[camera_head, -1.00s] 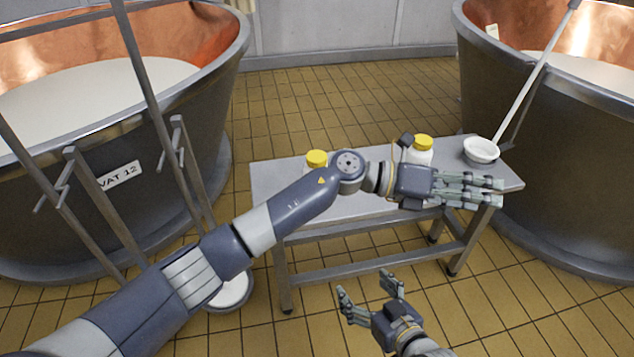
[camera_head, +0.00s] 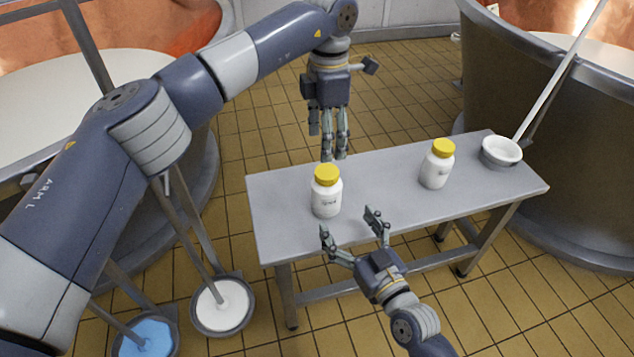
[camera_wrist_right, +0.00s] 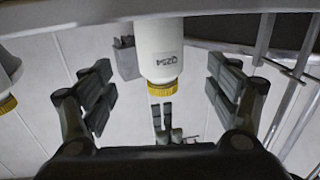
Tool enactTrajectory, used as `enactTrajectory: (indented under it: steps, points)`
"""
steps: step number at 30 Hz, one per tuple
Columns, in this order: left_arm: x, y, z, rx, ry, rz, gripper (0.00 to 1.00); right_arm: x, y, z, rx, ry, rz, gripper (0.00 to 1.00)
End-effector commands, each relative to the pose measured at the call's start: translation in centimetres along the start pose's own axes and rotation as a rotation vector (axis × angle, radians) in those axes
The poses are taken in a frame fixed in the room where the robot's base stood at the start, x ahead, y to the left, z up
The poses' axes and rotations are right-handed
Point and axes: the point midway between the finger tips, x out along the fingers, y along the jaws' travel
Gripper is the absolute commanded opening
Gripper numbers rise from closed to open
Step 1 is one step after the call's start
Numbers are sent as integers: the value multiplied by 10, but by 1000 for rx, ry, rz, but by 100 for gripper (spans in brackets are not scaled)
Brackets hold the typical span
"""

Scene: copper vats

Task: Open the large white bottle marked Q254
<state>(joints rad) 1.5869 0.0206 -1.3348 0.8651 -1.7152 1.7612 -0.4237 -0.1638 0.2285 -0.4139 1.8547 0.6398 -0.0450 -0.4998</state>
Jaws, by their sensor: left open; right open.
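A white bottle with a yellow cap (camera_head: 326,190) stands upright at the left part of the steel bench; its print is too small to read. A second white bottle with a yellow cap (camera_head: 437,165) stands upright farther right. My right gripper (camera_head: 350,227) is open and empty at the bench's front edge, just in front of the left bottle. My left gripper (camera_head: 328,143) is open, pointing down behind the left bottle.
The steel bench (camera_head: 385,195) is bare between the bottles. A vat (camera_head: 545,150) stands at right. Buckets with white (camera_head: 222,304) and blue (camera_head: 145,337) contents stand at lower left.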

Motion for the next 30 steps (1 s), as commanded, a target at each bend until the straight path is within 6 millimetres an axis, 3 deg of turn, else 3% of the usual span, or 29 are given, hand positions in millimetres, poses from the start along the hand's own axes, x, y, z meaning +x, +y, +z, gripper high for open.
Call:
enactTrajectory:
  steps: [18,30]
  points:
    - [0,0,0,0,-1,-1,62,94,0,-1,0,1,-1,81]
    - [0,0,0,1,-1,-1,62,106,-1,0,-1,0,-1,81]
